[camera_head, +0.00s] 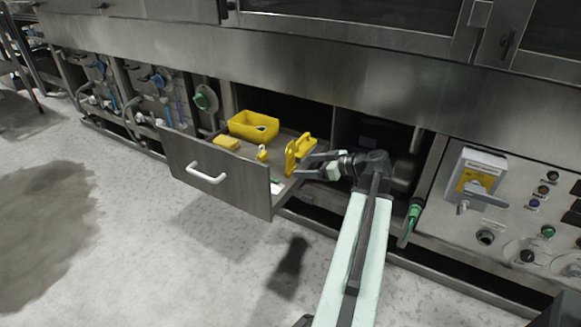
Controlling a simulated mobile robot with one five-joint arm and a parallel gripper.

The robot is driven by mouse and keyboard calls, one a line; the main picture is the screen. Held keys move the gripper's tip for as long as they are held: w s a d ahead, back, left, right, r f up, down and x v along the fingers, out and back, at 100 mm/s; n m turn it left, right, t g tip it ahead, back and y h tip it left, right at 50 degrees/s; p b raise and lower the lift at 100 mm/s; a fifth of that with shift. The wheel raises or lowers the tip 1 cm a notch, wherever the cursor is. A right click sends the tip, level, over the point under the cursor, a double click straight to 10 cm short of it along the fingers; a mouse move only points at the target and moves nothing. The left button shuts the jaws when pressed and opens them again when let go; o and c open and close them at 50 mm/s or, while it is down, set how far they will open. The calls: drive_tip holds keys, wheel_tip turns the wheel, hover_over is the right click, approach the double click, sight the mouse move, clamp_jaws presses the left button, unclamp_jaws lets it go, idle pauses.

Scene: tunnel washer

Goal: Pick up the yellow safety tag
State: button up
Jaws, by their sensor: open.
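The drawer (222,190) is pulled open and holds several yellow items. An upright yellow piece (291,158), which looks like the safety tag, stands at the drawer's right side. I cannot tell for certain which yellow item is the tag. A smaller yellow piece (262,154) with a pale top stands left of it. My gripper (301,166) is open and points left, with its fingertips close to the right side of the upright yellow piece. I cannot tell whether they touch it. The gripper appears empty.
A yellow bin (254,127) with something pale inside and a flat yellow block (227,142) lie farther back and left in the drawer. A green-handled valve (412,217) and a control panel (515,215) are on the right. The floor in front is clear.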

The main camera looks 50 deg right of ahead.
sight(291, 166)
drive_tip(key=x, duration=0.2)
drive_tip(key=b+x, duration=0.1)
drive_tip(key=x, duration=0.1)
drive_tip(key=b+x, duration=0.1)
drive_tip(key=x, duration=0.1)
drive_tip(key=shift+s+d+f, duration=0.1)
drive_tip(key=shift+d+f, duration=0.15)
drive_tip(key=shift+d, duration=0.05)
drive_tip(key=shift+w, duration=0.2)
drive_tip(key=shift+r, duration=0.1)
drive_tip(key=c, duration=1.4)
drive_tip(key=shift+c, duration=0.2)
